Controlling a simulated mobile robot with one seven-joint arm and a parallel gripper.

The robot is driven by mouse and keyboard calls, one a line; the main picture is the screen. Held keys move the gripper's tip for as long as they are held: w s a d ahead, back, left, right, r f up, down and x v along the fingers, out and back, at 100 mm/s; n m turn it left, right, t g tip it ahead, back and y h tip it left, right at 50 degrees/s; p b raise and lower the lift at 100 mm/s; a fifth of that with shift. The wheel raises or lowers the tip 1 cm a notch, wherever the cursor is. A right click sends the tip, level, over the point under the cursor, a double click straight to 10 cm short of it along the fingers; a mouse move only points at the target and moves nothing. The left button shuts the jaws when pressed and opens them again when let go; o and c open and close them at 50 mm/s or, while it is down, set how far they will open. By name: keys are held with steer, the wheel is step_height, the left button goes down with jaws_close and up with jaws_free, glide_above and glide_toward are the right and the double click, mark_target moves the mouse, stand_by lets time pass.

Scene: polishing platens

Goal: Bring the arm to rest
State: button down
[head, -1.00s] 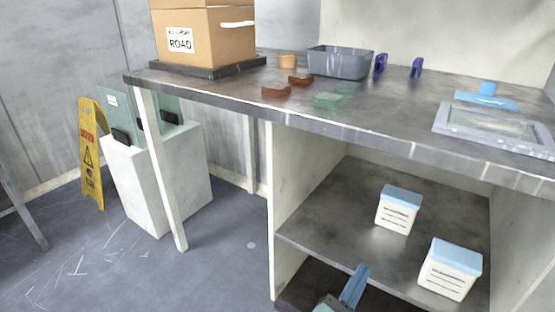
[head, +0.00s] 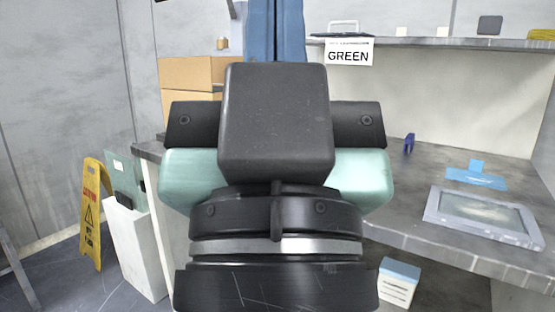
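My gripper (head: 275,28) is raised upright in the middle of the head view, close to the camera. Its two blue fingers point up side by side with only a thin line between them, so it looks shut. Nothing shows between them; their tips are cut off by the top edge. Below them are the dark wrist block and the pale green sides of my gripper's body. They hide much of the worktop and part of the cardboard box.
The worktop (head: 415,226) carries a grey framed plate (head: 485,214), a blue item (head: 476,178) and a dark blue piece (head: 408,144). A shelf (head: 430,42) labelled GREEN is behind. A cardboard box (head: 190,75), yellow floor sign (head: 91,215) and white stand (head: 135,250) are left. A lidded tub (head: 398,284) is below.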

step_height(320, 180, up, 36)
steer(key=p, duration=3.3)
steer(key=shift+w+p, duration=0.25)
steer(key=shift+p, duration=0.1)
